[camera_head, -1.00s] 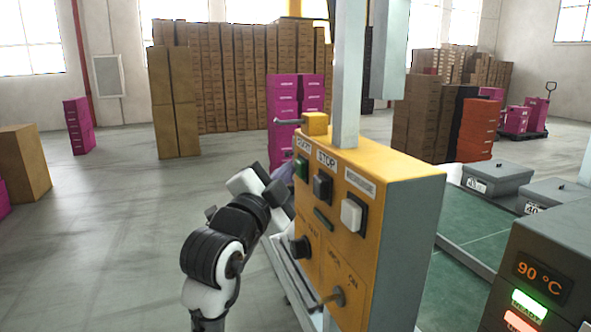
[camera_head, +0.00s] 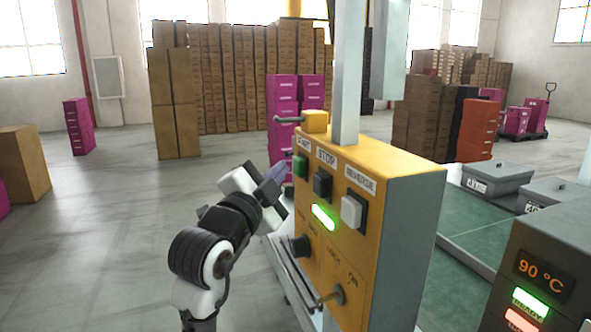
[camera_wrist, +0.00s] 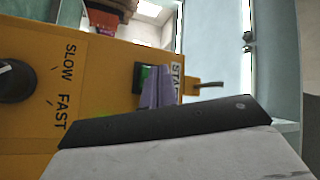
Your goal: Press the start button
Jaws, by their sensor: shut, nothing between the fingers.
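The yellow control box (camera_head: 385,205) carries the green start button (camera_head: 300,166) at its upper left, under a partly readable START label. A black button (camera_head: 322,184) under STOP and a white button (camera_head: 352,211) under REVERSE sit to its right. My gripper (camera_head: 280,174) is shut and empty, its purple-grey fingers pointing at the start button from the left. In the wrist view the fingers (camera_wrist: 158,88) partly cover the green button (camera_wrist: 146,79). I cannot tell whether they touch it. A green indicator (camera_head: 323,216) below the buttons is lit.
A dark knob (camera_head: 300,245) and a toggle lever (camera_head: 334,295) stick out lower on the box. A crank handle (camera_head: 288,121) juts out at its top left. A green conveyor (camera_head: 480,233) lies behind the box. The floor to the left is open.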

